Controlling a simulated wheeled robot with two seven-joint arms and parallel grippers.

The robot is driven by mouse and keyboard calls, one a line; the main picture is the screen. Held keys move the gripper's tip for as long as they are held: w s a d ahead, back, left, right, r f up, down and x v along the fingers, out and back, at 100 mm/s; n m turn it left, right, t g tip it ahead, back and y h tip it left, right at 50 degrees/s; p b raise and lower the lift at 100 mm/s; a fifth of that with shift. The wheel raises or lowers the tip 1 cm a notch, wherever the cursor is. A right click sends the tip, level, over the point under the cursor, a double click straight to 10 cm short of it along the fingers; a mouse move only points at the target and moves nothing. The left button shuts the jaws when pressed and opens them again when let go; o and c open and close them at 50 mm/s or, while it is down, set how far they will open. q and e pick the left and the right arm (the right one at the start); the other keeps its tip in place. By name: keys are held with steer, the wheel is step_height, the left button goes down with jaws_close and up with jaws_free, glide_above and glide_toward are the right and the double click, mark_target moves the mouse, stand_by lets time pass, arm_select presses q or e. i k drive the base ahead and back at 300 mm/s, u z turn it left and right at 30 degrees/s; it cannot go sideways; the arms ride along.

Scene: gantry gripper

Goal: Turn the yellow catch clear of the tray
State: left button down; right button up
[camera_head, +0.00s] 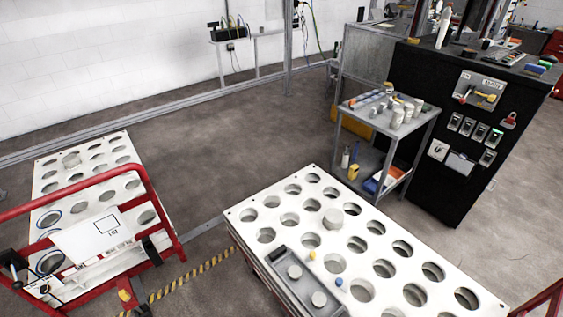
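A white tray plate with rows of round holes (277,207) lies on a table at the lower middle. A dark grey holder (281,262) with two grey round pieces sits at its near left edge. A small yellow piece (312,255) stands beside the holder on the plate. Another white holed tray (130,187) lies on the red-framed cart at left. A yellow piece (125,295) is low at that cart's front corner. I cannot tell for sure which yellow piece is the catch, or how it is turned. Neither of my grippers is in view.
A red cart rail (75,190) crosses the left tray. A grey shelf trolley (388,125) with white jars stands behind the plate. A black cabinet (450,150) with switches and a yellow handle is at right. The floor between the trays and wall is clear.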

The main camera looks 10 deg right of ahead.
mark_target(312, 255)
steer(key=z, duration=3.65)
steer(key=k, duration=0.55)
steer(key=u, duration=1.5)
steer(key=i, duration=0.5)
